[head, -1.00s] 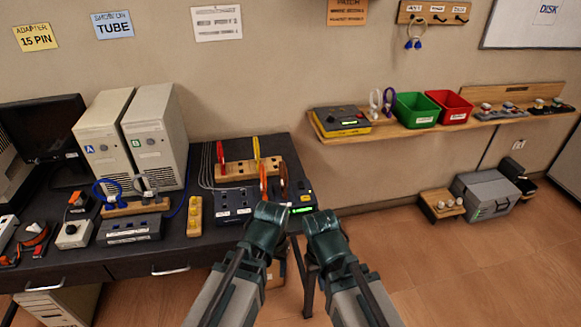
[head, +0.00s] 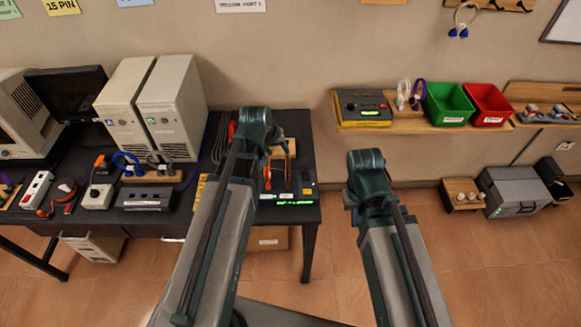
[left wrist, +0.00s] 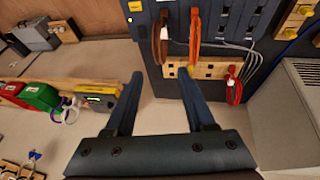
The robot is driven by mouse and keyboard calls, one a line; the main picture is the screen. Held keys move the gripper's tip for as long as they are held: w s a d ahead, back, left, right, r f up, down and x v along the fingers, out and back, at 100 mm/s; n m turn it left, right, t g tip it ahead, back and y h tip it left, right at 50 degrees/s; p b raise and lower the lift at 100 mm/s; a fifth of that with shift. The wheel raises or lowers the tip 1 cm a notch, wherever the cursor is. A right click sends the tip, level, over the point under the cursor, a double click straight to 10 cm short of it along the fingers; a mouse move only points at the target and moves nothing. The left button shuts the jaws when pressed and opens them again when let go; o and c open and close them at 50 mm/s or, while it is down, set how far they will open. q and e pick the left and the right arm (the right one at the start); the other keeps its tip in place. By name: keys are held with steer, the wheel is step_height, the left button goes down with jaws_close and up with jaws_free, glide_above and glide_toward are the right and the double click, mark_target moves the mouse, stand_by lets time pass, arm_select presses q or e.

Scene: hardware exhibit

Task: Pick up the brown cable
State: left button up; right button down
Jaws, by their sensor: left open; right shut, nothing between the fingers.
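The brown cable (left wrist: 160,40) is a loop hanging at the top middle of the left wrist view, beside an orange cable (left wrist: 195,38). My left gripper (left wrist: 162,73) is open and empty, and its fingertips point toward the brown cable with a gap left between. In the head view my left gripper (head: 266,132) is over the right part of the dark table and covers much of the cable rack, so the brown cable is hard to make out there. My right gripper (head: 366,165) is off to the right of the table, shut and empty, its fingers mostly hidden.
A wooden cable rack (left wrist: 208,71) with a red cable (left wrist: 234,88) lies close to the left gripper. Two computer towers (head: 172,100) stand on the dark table (head: 205,235). A wall shelf (head: 400,125) carries a green bin (head: 447,104) and a red bin (head: 487,104).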

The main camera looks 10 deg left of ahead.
mark_target(287, 162)
arm_select(q)
steer(key=b+x, duration=0.7)
steer(key=x, duration=0.1)
steer(key=shift+f, duration=0.25)
steer(key=shift+d+f+b, duration=0.1)
steer(key=shift+b, duration=0.2)
steer(key=b+x, duration=0.4)
steer(key=x, duration=0.1)
steer(key=shift+d+f+b, duration=0.1)
steer(key=shift+d+b, duration=0.2)
steer(key=shift+b, duration=0.05)
steer(key=shift+c, duration=0.2)
jaws_close()
stand_by(0.5)
